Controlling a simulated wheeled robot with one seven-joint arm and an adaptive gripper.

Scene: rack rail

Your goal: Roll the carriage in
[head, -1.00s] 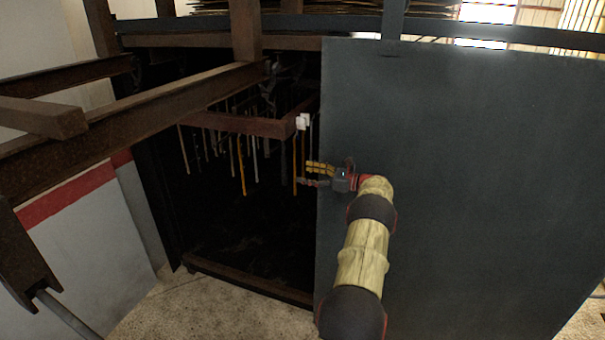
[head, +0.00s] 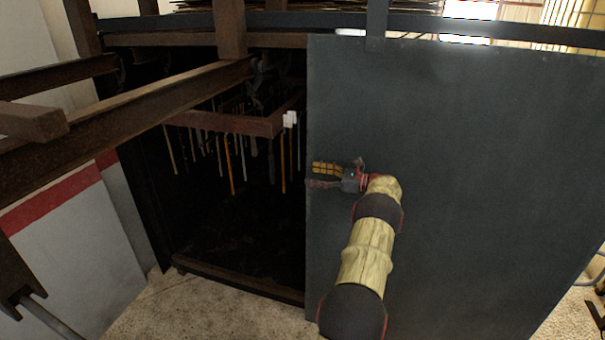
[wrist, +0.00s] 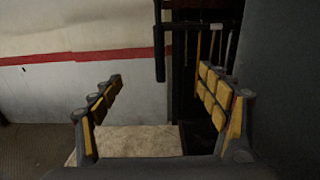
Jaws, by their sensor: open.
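The carriage (head: 225,123) appears to be the rusty frame hung below the overhead rail (head: 130,105), inside the dark opening. Several thin strips, some orange-yellow, hang from it, and a white block (head: 290,118) sits at its near right corner. My gripper (head: 314,175) is open and empty, with yellow pads, in front of the grey panel's left edge, lower than the carriage bar and apart from it. In the wrist view, my open fingers (wrist: 160,80) frame a dark upright bar (wrist: 158,45) beyond them, with hanging strips (wrist: 215,45) behind the right finger.
The large grey panel (head: 460,170) stands close beside my arm on the right. A white wall with a red stripe (head: 55,200) is at left. A low brown sill (head: 240,280) crosses the opening's foot. Bare concrete floor (head: 200,318) lies in front.

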